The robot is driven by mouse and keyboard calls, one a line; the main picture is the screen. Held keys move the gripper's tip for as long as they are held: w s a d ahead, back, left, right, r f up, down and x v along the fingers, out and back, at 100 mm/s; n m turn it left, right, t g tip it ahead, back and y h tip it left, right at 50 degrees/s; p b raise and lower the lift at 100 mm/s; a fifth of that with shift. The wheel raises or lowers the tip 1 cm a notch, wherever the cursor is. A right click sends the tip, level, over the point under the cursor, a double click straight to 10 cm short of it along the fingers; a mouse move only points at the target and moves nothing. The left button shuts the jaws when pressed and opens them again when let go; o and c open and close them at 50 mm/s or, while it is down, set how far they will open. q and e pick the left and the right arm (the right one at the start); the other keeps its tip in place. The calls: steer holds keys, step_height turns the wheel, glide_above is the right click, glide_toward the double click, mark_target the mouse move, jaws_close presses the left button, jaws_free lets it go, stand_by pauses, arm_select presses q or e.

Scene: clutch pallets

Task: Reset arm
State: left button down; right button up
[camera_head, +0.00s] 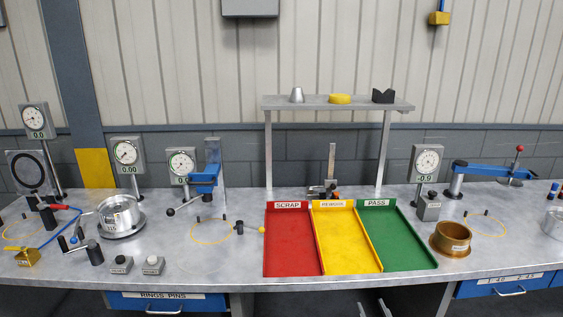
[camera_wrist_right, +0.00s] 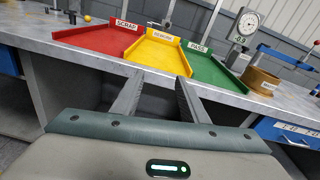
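My right gripper (camera_head: 373,308) shows only as two fingertips at the bottom edge of the head view, in front of the bench and below the trays. In the right wrist view the right gripper (camera_wrist_right: 158,93) has its two fingers spread apart with nothing between them. It points toward the bench's front edge, apart from it. My left gripper is in neither view.
The metal bench (camera_head: 225,265) carries red (camera_head: 290,248), yellow (camera_head: 345,243) and green (camera_head: 398,240) trays, all empty. A brass ring (camera_head: 451,239) stands right of them; a silver housing (camera_head: 120,215) stands left. Blue drawers (camera_head: 165,302) are below. Dial gauges (camera_head: 427,161) stand behind.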

steer(key=s+a+f+n+g+b, duration=0.1)
steer(key=s+f+n+g, duration=0.15)
steer(key=f, duration=0.55)
steer(key=s+a+f+n+g+b, duration=0.1)
steer(key=s+f+n, duration=0.25)
steer(key=f, duration=0.45)
steer(key=s+a+f+n+g+b, duration=0.1)
steer(key=s+a+f+n, duration=0.2)
steer(key=f, duration=0.5)
steer(key=s+f+n+g+b, duration=0.1)
steer(key=s+f+n+g, duration=0.1)
steer(key=s+f+n, duration=0.6)
steer(key=s+f+n+g+b, duration=0.25)
steer(key=s+f, duration=0.45)
steer(key=f, duration=0.4)
steer(key=s+d+f+n+g+b, duration=0.1)
steer(key=s+f+n, duration=0.4)
steer(key=s, duration=0.8)
steer(key=s+d+f+n+g+b, duration=0.1)
steer(key=s+f+n, duration=0.5)
steer(key=s, duration=0.6)
steer(key=s+d+f+n+g+h+b, duration=0.1)
steer(key=s+d+f+n+g, duration=0.2)
steer(key=s+f, duration=0.6)
steer(key=s+n+g, duration=0.2)
steer(key=s+n, duration=0.1)
steer(key=s, duration=0.1)
steer(key=shift+s, duration=0.35)
steer(key=shift+a+f, duration=0.1)
